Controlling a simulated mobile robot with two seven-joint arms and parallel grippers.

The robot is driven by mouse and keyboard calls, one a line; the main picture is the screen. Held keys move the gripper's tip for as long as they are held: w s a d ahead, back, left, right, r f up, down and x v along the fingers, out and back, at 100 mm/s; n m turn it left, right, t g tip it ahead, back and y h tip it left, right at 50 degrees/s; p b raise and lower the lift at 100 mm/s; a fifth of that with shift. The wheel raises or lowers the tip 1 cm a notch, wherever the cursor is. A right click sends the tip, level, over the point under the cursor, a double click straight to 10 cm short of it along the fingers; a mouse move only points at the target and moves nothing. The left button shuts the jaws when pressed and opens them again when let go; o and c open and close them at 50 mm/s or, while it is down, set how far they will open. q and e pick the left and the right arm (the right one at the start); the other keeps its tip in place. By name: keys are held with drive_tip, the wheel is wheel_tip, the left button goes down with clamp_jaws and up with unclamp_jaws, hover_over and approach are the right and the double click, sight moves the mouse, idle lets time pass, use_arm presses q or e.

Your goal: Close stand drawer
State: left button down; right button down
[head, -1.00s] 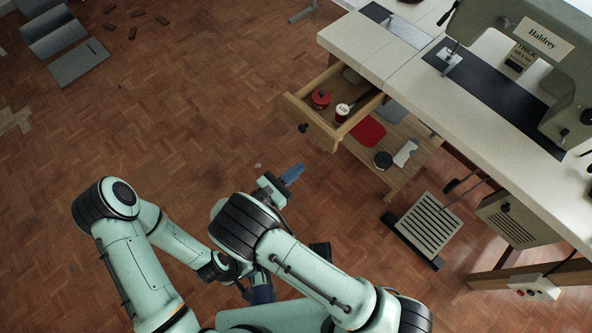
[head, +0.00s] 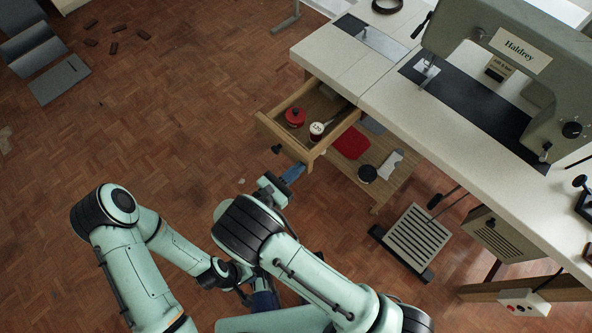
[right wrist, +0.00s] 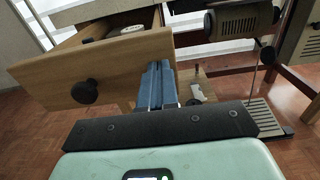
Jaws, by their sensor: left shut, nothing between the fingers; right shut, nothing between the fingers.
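The stand drawer (head: 283,138) is pulled open from under the left end of the pale worktop. Its wooden front with a dark round knob (head: 277,149) faces my arms. Inside lie a red-lidded tin (head: 295,117) and a white-topped red tin (head: 317,129). My right gripper (head: 293,173) is shut and empty, with its blue fingers just below the drawer front's right end. In the right wrist view, the fingers (right wrist: 157,84) overlap the right end of the drawer front (right wrist: 120,68); I cannot tell whether they touch it. My left gripper (head: 262,298) is shut, low and partly hidden behind my right arm.
A lower shelf (head: 385,175) under the drawer holds a red item and a black spool (head: 367,173). A slatted pedal (head: 417,238) stands on the floor to the right. The sewing machine (head: 510,60) sits on the worktop.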

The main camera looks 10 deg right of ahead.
drive_tip(key=shift+a, duration=0.1)
approach(354, 118)
drive_tip(key=x, duration=0.8)
drive_tip(key=shift+w+d, duration=0.6)
drive_tip(key=shift+d, duration=0.1)
drive_tip(key=shift+r, duration=0.15)
drive_tip(key=shift+d+r, duration=0.1)
drive_tip(key=shift+d, duration=0.05)
